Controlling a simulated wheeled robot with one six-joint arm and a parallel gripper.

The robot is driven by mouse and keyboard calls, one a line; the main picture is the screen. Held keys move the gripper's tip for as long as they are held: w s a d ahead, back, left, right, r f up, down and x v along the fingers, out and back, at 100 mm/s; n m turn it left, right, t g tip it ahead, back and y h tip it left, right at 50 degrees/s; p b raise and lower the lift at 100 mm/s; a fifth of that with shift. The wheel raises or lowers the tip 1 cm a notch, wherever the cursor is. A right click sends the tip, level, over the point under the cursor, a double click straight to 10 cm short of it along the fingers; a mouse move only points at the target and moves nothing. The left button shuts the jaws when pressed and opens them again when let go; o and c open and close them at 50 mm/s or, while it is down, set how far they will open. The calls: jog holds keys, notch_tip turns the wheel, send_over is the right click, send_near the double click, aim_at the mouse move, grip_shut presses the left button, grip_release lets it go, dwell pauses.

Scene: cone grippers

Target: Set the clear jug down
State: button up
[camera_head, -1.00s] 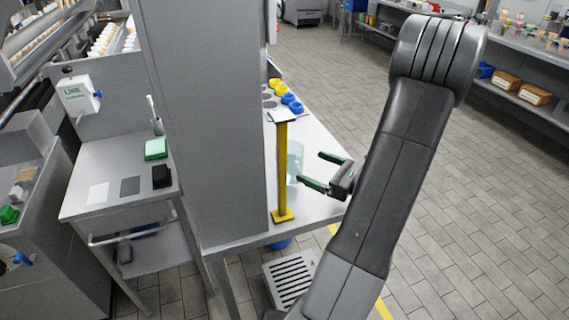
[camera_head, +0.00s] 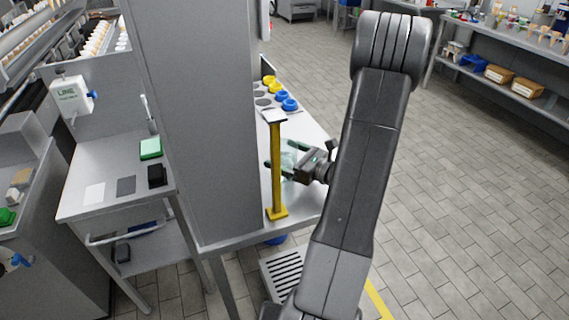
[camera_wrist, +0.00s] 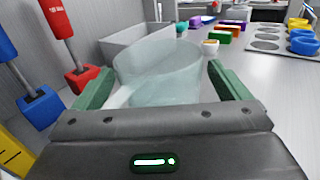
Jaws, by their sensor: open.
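The clear jug (camera_wrist: 160,75) stands upright on the grey table in the wrist view, between the two green fingers of my gripper (camera_wrist: 160,88). The fingers are open, one on each side of the jug; a gap shows at the right, and I cannot tell whether the left finger touches it. In the head view the jug (camera_head: 289,160) is mostly hidden behind the yellow post and my gripper (camera_head: 285,158).
A yellow post (camera_head: 276,170) stands close to the jug at the table's front. Blue (camera_wrist: 38,105) and red (camera_wrist: 80,78) handled tools stand at left in the wrist view. A grey bin (camera_wrist: 135,46) is behind the jug. Blue and yellow cups (camera_wrist: 304,44) sit at back right.

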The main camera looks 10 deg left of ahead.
jog(key=c, duration=1.2)
jog(key=shift+c, duration=0.7)
jog(key=shift+r, duration=0.15)
